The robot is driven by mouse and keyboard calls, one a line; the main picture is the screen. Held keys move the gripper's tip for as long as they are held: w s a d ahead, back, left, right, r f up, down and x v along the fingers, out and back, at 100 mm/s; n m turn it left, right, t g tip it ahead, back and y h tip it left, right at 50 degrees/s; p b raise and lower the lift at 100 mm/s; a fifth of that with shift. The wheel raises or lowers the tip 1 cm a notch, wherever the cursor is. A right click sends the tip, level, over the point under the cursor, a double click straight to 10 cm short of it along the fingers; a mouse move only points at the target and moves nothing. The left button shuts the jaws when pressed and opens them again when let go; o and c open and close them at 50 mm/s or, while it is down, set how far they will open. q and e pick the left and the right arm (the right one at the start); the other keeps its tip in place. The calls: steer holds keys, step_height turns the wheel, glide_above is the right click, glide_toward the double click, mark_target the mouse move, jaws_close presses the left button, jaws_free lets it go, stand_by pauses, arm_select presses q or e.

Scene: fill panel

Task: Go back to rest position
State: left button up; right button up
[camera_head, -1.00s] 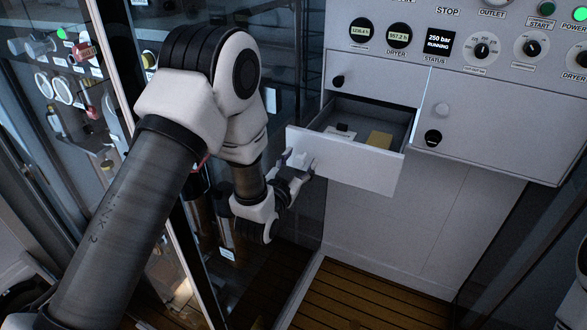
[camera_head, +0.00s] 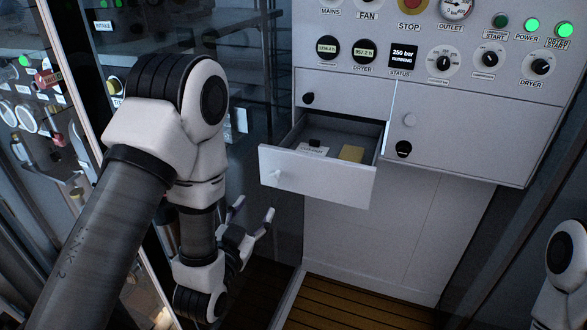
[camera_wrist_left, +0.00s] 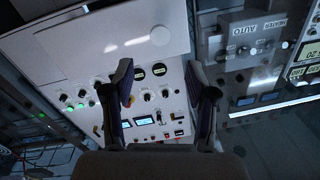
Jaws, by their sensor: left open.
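My left gripper (camera_head: 252,218) is open and empty in the head view, below and left of the open drawer (camera_head: 318,178). There is a gap between its fingers and the drawer front. In the left wrist view my left gripper (camera_wrist_left: 160,95) shows two spread fingers with nothing between them. Part of my right arm (camera_head: 562,265) shows at the lower right edge of the head view; its gripper is out of frame.
The drawer stands pulled out, holding a yellow block (camera_head: 351,153) and a white card (camera_head: 313,151) with a dark piece. A closed cabinet door (camera_head: 450,140) is right of it. Glass panels stand close behind my left arm. The wooden floor (camera_head: 345,310) is clear.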

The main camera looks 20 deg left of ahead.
arm_select(q)
steer(key=shift+f, duration=0.1)
steer(key=s+f+g, duration=0.3)
steer(key=f, duration=0.6)
steer(key=s+f+g, duration=0.3)
steer(key=s+f, duration=0.1)
steer(key=f, duration=0.5)
steer(key=s+f+n+g, duration=0.1)
steer(key=s+f+g, duration=0.5)
steer(key=s, duration=0.3)
steer(key=s+f+n+g, duration=0.2)
steer(key=s+f+g, duration=0.4)
steer(key=s, duration=0.4)
steer(key=shift+s+d+f+h, duration=0.25)
steer(key=shift+s+f+h, duration=0.05)
steer(key=shift+f, duration=0.3)
